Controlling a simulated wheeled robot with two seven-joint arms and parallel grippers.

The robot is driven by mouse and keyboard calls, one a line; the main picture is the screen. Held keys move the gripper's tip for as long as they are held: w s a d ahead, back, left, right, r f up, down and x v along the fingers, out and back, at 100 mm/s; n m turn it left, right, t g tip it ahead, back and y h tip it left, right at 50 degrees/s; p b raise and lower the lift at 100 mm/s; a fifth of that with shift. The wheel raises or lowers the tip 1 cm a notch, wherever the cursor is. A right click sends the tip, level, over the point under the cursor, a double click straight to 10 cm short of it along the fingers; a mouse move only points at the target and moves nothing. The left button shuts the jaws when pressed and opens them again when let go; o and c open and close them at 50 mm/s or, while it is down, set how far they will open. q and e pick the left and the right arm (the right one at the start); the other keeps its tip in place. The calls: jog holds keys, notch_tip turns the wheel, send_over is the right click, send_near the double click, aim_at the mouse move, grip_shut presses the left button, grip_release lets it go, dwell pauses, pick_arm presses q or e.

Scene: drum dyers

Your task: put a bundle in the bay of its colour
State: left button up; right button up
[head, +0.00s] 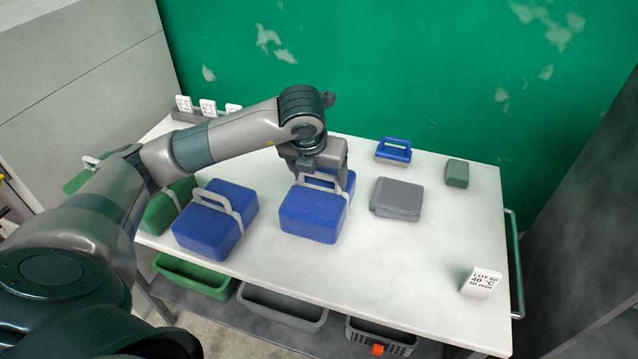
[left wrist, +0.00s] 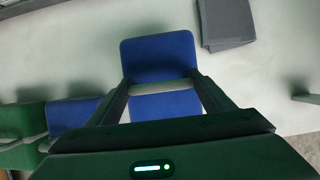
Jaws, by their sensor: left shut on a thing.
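My left gripper (head: 318,168) is shut on the pale grey handle of a blue bundle (head: 312,216) near the middle of the white table. In the left wrist view the fingers (left wrist: 162,87) close on that handle, with the blue body (left wrist: 158,57) beyond and below it. Whether the bundle touches the table is hard to tell. A second blue bundle (head: 208,232) with a grey handle stands to its left. Green bundles (head: 158,216) stand further left, partly hidden by my arm. I cannot make out which places are the bays. My right gripper is not in view.
On the table (head: 400,270) are a grey folded piece (head: 397,200), a small blue handled piece (head: 394,152), a green block (head: 457,174) and a lot card (head: 482,280). Green (head: 195,280) and grey (head: 283,308) bins sit below. The table's front right is mostly clear.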

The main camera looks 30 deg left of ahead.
aim_at(319, 188)
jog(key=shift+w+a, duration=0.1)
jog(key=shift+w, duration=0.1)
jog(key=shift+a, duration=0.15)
pick_arm(q)
jog(key=shift+f+p, duration=0.3)
jog(key=shift+f, duration=0.1)
notch_tip(319, 188, down, 3)
jog(key=shift+a+r+p, duration=0.1)
jog(key=shift+r+p, duration=0.1)
jog(key=shift+p, duration=0.45)
jog(key=shift+f, duration=0.3)
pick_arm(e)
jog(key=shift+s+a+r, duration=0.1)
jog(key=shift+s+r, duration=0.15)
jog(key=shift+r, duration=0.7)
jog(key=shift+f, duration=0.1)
pick_arm(q)
jog(key=o, duration=2.1)
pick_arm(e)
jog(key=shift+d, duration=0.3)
